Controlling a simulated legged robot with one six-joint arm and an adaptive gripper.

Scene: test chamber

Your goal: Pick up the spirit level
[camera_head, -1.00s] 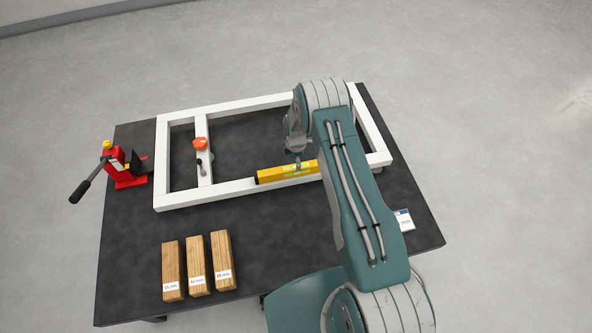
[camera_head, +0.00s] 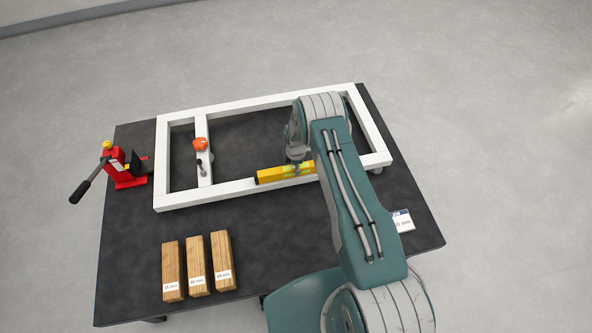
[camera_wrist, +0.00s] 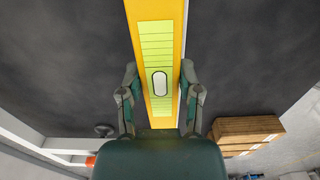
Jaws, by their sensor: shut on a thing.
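The yellow spirit level (camera_head: 270,175) lies along the near bar of the white frame (camera_head: 232,193) in the head view. Its right part is hidden behind my arm. In the wrist view the spirit level (camera_wrist: 135,12) runs up the middle, with its green vial window between my fingers. My gripper (camera_wrist: 160,100) is shut on the level, one finger at each long side. In the head view my gripper (camera_head: 298,166) is down at the level, partly hidden by my wrist. I cannot tell any gap between level and frame.
A red jack (camera_head: 122,168) with a black handle stands at the table's left. Several labelled wooden blocks (camera_head: 197,265) lie at the front left. A white labelled card (camera_head: 402,220) lies right of my arm. An orange knob (camera_head: 200,144) sits on the frame's crossbar. The dark table (camera_head: 130,235) is bare between them.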

